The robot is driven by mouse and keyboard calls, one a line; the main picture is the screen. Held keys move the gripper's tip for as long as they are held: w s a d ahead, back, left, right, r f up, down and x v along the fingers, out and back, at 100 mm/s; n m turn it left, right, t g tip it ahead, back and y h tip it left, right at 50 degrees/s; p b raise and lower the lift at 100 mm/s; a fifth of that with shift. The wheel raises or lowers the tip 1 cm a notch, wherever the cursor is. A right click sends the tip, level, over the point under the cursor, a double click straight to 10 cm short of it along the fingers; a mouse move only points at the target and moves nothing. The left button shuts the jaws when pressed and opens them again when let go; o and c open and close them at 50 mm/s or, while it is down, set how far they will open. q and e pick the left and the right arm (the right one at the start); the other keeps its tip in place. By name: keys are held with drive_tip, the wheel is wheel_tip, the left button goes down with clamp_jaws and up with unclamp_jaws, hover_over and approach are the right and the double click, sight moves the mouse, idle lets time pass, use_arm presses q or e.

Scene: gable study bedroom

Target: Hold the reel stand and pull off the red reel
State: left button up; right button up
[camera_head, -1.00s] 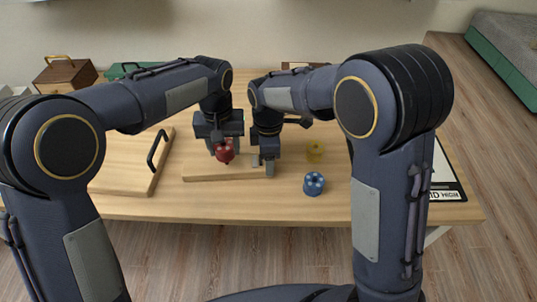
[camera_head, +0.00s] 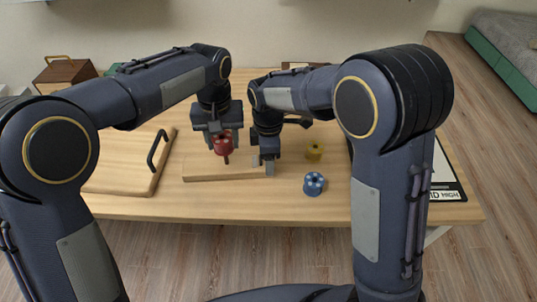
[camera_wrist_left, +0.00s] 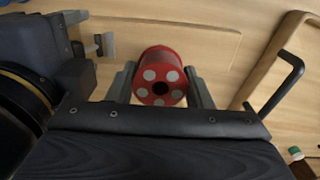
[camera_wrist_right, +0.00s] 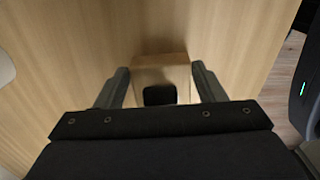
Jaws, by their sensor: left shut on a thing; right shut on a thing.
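The red reel (camera_head: 222,146) is between the fingers of my left gripper (camera_head: 222,138), above the reel stand. In the left wrist view the reel (camera_wrist_left: 160,75) shows pale round spots around a dark centre hole. A short dark red piece shows under the reel in the head view; I cannot tell whether the reel still touches a peg. The reel stand is a long wooden bar (camera_head: 205,174) on the table. My right gripper (camera_head: 264,165) is shut on its right end, which shows as a wooden block (camera_wrist_right: 160,65) in the right wrist view.
A blue reel (camera_head: 314,183) and a yellow reel (camera_head: 314,150) stand on the table (camera_head: 250,208) to the right. A wooden board with a black handle (camera_head: 120,177) lies to the left. A brown box (camera_head: 66,73) is at the back left. The front strip of table is clear.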

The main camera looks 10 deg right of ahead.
use_arm(q)
drive_tip(key=shift+r, duration=0.1)
drive_tip(key=shift+r, duration=2.2)
use_arm(e)
drive_tip(key=o, duration=1.3)
wheel_tip(320, 180, up, 12)
drive_tip(key=shift+r, duration=0.1)
